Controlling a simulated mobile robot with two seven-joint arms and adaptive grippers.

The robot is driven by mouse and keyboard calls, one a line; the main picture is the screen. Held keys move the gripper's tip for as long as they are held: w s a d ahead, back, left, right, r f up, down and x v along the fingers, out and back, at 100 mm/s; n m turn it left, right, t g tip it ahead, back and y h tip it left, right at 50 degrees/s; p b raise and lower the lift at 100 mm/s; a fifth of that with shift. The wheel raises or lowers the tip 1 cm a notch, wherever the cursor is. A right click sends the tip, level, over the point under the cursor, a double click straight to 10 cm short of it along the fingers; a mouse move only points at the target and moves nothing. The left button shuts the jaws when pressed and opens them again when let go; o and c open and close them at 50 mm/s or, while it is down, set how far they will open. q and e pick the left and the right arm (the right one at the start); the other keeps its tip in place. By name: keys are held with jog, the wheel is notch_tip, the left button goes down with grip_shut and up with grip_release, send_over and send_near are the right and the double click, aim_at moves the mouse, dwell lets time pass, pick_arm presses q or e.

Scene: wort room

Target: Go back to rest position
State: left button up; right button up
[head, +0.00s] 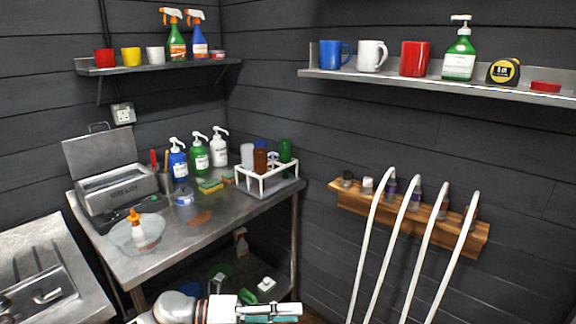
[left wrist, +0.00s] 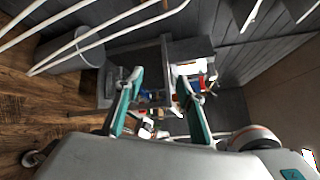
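My left gripper (head: 285,311) shows at the bottom edge of the head view, with teal fingers pointing right. It is in front of and below the steel table (head: 190,236). In the left wrist view its two fingers (left wrist: 160,78) stand apart with nothing held between them. My right gripper is in neither view.
The table holds a water bath (head: 118,188), a bowl (head: 133,240), pump bottles and a white bottle rack (head: 268,188). A wooden wall rack (head: 410,220) with white hoses hangs at the right. Shelves (head: 430,83) are above; a sink (head: 50,270) is at the left.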

pick_arm(q)
jog(key=s+a+f+n+t+y, duration=0.2)
jog(key=a+f+n+t+y, duration=0.4)
jog(key=n, duration=0.7)
jog(key=s+a+f+n+t+y, duration=0.1)
jog(key=a+f+n+t+y, duration=0.35)
jog(key=n, duration=0.85)
jog(key=s+a+f+n+g+y, duration=0.1)
jog(key=s+a+f+n+y, duration=0.1)
jog(key=s+a+f+n, duration=0.2)
jog(key=s+a+f+n+g+y, duration=0.1)
jog(key=s+a+f+n, duration=0.4)
jog(key=s+f, duration=0.6)
jog(key=shift+s+a+n+y, duration=0.3)
jog(key=shift+s+a+y, duration=0.3)
jog(key=shift+a, duration=0.6)
jog(key=shift+w, duration=0.1)
